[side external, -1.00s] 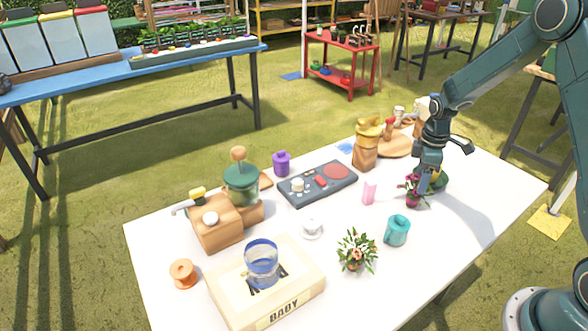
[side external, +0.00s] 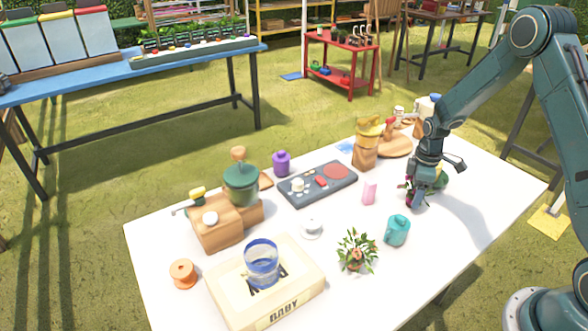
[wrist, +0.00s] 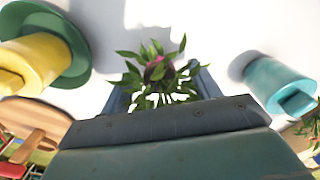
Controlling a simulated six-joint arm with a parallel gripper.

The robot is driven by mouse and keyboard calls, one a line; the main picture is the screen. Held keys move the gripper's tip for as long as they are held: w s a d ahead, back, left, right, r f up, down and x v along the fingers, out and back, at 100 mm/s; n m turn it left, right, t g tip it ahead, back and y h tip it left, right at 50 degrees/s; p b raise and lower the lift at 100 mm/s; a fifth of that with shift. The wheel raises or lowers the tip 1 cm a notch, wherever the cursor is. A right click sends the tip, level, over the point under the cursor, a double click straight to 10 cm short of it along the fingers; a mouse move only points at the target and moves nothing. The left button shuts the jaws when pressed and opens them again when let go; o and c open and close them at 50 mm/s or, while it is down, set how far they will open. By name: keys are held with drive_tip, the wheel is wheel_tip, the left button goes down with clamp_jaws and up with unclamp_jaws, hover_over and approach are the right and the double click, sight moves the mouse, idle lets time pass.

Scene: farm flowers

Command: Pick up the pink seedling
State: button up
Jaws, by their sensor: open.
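The pink seedling (wrist: 158,72) shows in the wrist view as green leaves around a dark pink bloom, between the two fingers of my gripper (wrist: 160,95). In the side view my gripper (side external: 414,197) points down over the seedling near the table's right side and covers most of it. Only a bit of dark pink (side external: 409,186) shows there. My gripper is open, with a finger on each side of the plant. The seedling's base is hidden, and I cannot tell whether the fingers touch it.
A teal jug (side external: 397,231) stands close by at the front. A green and yellow hat-like object (wrist: 38,58) lies on the other side. A pink block (side external: 369,192) and another leafy plant (side external: 356,249) are nearby on the white table (side external: 440,245).

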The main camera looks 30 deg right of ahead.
idle(0.4)
drive_tip(key=c, duration=1)
drive_tip(key=shift+r, duration=0.2)
drive_tip(key=shift+c, duration=0.2)
wheel_tip(320, 180, up, 20)
drive_tip(key=shift+f, duration=0.15)
